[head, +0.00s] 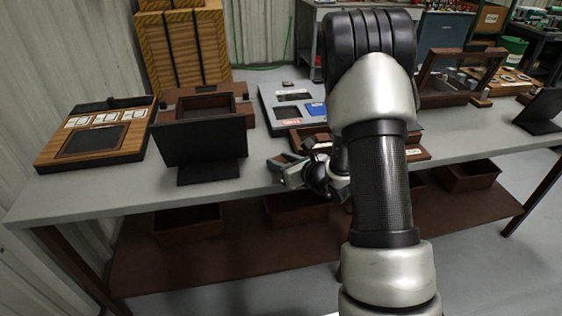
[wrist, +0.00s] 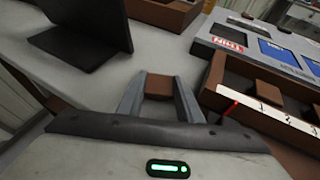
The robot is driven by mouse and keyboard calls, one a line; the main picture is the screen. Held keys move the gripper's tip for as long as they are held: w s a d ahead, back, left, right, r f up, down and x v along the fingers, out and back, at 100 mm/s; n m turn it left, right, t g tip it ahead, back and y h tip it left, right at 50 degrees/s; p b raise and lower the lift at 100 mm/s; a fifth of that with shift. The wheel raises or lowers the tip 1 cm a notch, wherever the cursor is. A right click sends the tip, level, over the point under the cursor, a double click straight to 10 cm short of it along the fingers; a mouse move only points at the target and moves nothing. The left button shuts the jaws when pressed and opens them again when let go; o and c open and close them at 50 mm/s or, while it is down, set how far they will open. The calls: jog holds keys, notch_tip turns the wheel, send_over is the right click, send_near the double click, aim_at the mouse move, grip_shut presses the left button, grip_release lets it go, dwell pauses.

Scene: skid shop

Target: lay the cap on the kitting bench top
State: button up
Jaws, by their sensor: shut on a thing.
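The cap looks like a small brown block (wrist: 159,84) in the wrist view, between the two grey fingers of my gripper (wrist: 160,97). My gripper is shut on it. In the head view my gripper (head: 287,169) is at the front edge of the bench, left of my arm; the cap is too small there to make out surely. The kitting bench top (head: 90,192) is a long grey surface, and it also shows bare ahead of the fingers in the wrist view (wrist: 165,50). I cannot tell whether the cap touches it.
A black screen on a stand (head: 203,143) is left of my gripper. A brown divided tray (wrist: 270,115) is close on the right in the wrist view, with a grey panel (wrist: 265,45) behind it. A wooden board (head: 95,137) lies far left. Bare bench shows between screen and tray.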

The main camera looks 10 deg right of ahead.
jog(key=o, duration=1)
